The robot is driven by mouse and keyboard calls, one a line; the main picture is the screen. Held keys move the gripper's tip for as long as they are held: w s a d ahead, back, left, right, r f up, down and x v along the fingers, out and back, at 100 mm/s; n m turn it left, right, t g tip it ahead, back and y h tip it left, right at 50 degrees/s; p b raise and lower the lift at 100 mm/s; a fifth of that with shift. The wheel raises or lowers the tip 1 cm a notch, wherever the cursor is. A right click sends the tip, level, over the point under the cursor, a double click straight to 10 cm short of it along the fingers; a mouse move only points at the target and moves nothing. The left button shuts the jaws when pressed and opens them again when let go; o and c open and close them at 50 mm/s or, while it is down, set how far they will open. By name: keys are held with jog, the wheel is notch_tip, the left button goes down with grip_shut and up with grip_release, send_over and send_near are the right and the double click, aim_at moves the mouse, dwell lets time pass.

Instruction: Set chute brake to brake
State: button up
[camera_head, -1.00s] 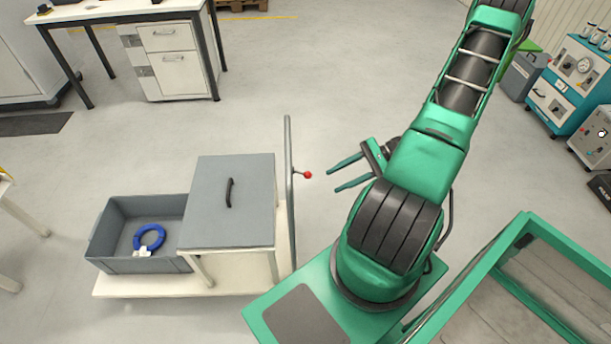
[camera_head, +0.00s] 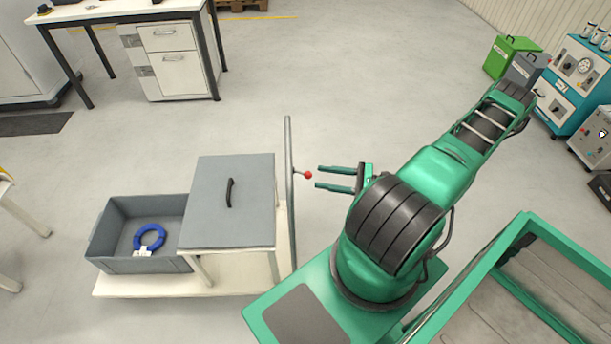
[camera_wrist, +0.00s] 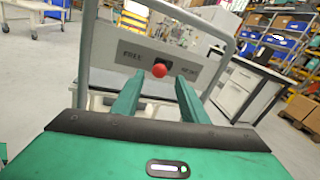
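The chute brake lever has a red ball knob (camera_head: 308,175) that sticks out to the right from a grey upright frame beside the cart. In the wrist view the red knob (camera_wrist: 159,70) shows in front of a grey plate (camera_wrist: 150,62) with lettering, "FREE" on the left and a partly hidden word on the right. My gripper (camera_head: 318,177) is open and empty, with its fingers pointing at the knob and a small gap before it. In the wrist view my gripper (camera_wrist: 158,88) has one finger on each side below the knob, apart from it.
The cart (camera_head: 150,286) carries a grey lidded box (camera_head: 255,195) and an open grey bin (camera_head: 112,240) with a blue ring (camera_head: 150,237) inside. A white workbench (camera_head: 120,8) stands at the back left. The floor between is clear.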

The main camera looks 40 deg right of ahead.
aim_at(308, 175)
jog(key=shift+x, duration=3.1)
grip_shut()
